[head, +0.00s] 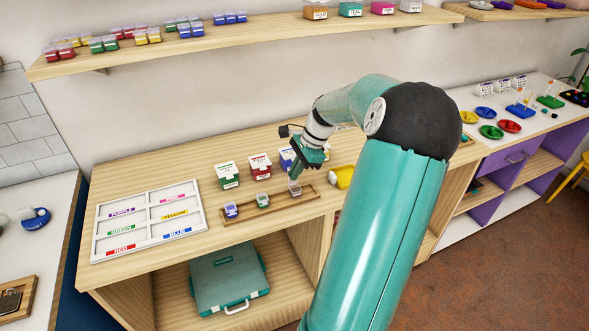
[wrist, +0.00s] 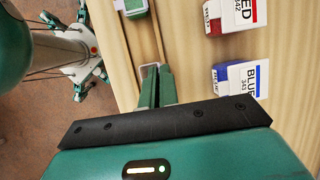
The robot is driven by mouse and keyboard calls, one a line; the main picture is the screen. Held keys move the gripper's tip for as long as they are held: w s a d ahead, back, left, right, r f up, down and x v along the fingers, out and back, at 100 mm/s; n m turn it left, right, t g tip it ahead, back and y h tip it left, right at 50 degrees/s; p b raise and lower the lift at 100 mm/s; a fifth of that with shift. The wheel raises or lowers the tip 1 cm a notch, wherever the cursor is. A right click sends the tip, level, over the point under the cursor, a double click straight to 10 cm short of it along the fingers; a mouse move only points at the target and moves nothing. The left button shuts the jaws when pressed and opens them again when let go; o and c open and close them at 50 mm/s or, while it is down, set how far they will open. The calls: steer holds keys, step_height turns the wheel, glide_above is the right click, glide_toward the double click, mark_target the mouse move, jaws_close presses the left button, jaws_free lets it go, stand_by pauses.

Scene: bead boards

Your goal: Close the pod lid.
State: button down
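A small pale pod (head: 295,188) stands at the right end of a narrow wooden tray (head: 277,207) on the bench. My gripper (head: 295,178) is right above and against it, pointing down. In the wrist view the two green fingers (wrist: 157,80) lie side by side with almost no gap, so they look shut. A whitish rim of the pod (wrist: 147,67) shows at their tips; the fingers hide the rest. I cannot tell the lid's angle. A green pod (head: 262,200) and a blue pod (head: 231,209) stand farther left in the tray.
Labelled green (head: 227,174), red (head: 260,166) and blue (head: 287,158) boxes stand behind the tray. A yellow container (head: 342,177) is close at its right. A white sorting board (head: 150,217) lies at left. A teal case (head: 228,278) sits on the shelf below.

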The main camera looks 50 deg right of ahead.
steer(key=shift+s+a+f+t+h, duration=0.15)
steer(key=shift+s+a+t+h, duration=0.2)
steer(key=shift+s+t+h, duration=0.5)
steer(key=t, duration=0.2)
steer(key=n+t, duration=0.1)
steer(key=shift+s+a+f+h, duration=0.3)
steer(key=shift+s+f+h, duration=0.05)
steer(key=shift+s+a+f+n+t+h, duration=0.2)
steer(key=shift+f+t+h, duration=0.1)
steer(key=shift+t, duration=0.4)
steer(key=shift+s+a+f+n+t+h, duration=0.1)
steer(key=shift+s+f+n+t+h, duration=0.15)
steer(key=shift+t, duration=0.4)
steer(key=shift+s+a+f+n+t+h, duration=0.1)
steer(key=shift+s+f+n+t+h, duration=0.2)
steer(key=shift+t, duration=0.4)
steer(key=shift+w, duration=0.1)
steer(key=c, duration=1.6)
jaws_free()
steer(key=shift+c, duration=0.2)
